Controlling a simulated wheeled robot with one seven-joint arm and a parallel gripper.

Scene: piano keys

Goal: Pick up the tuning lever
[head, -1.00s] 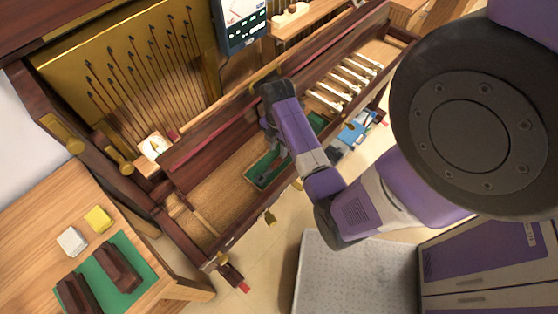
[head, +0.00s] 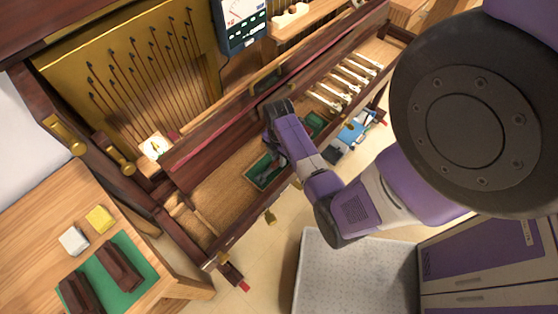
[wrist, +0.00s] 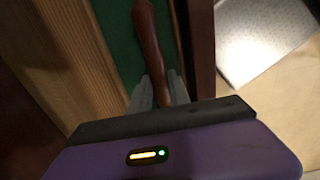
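The tuning lever shows in the wrist view as a reddish-brown wooden handle (wrist: 148,38) lying lengthwise over a green lining. My gripper (wrist: 160,85) has its two grey fingers on either side of the handle's narrower near end. The gap between them is narrow, and I cannot tell whether they press on the handle. The rest of the lever is hidden. In the head view my gripper (head: 268,143) reaches down into the piano's key bed, over a green-lined tray (head: 252,178). The fingertips are hard to make out there.
A wooden wall (wrist: 82,45) and a dark rail (wrist: 202,45) flank the handle closely. Several white keys (head: 345,82) lie farther right in the key bed. A side table (head: 40,205) at left holds dark blocks on a green mat. A tuner (head: 240,22) hangs above.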

